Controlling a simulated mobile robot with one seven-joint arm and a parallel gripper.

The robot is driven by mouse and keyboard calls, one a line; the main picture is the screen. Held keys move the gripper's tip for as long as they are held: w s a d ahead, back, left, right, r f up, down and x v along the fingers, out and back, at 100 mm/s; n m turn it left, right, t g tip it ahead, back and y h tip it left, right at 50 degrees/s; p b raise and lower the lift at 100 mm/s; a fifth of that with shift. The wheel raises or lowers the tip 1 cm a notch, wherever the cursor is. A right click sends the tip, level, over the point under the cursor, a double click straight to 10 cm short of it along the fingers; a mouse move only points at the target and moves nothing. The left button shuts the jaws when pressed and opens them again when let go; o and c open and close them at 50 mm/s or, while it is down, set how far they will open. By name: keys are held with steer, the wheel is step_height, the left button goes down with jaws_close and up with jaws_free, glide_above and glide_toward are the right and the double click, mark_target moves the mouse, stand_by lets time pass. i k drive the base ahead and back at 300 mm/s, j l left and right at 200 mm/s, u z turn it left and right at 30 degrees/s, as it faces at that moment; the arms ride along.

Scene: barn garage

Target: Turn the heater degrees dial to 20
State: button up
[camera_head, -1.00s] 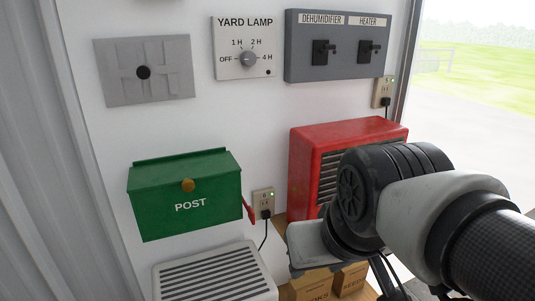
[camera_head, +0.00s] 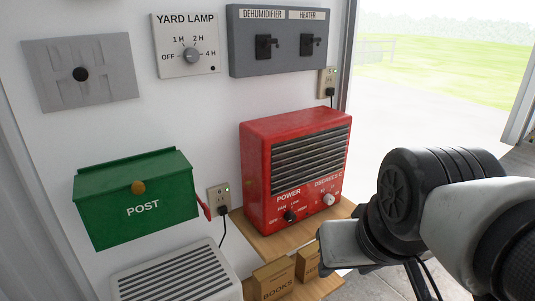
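The red heater (camera_head: 258,155) stands on a wooden shelf against the white wall, with a dark grille on its front. Its white degrees dial (camera_head: 329,198) is at the lower right of the front, under the label DEGREES C; its setting is too small to read. A black power knob (camera_head: 290,216) is to its left. My arm comes in from the right, in front of and below the heater. My gripper (camera_head: 340,245) shows only as a grey housing below the degrees dial, apart from it; its fingers cannot be made out.
Cardboard boxes (camera_head: 274,279) sit below the heater, close to my gripper. A green post box (camera_head: 135,198) and a white slatted unit (camera_head: 178,274) are at the left. A grey switch panel (camera_head: 288,62) and yard lamp dial (camera_head: 190,57) are above. The open doorway is at the right.

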mark_target(329, 199)
steer(key=i+l+u, duration=0.1)
steer(key=l, duration=0.3)
steer(key=i+l+u, duration=0.1)
steer(key=l, duration=0.3)
steer(key=i+l+u, duration=0.1)
steer(key=l, duration=0.3)
steer(key=l+u, duration=0.1)
steer(key=i+l, duration=0.05)
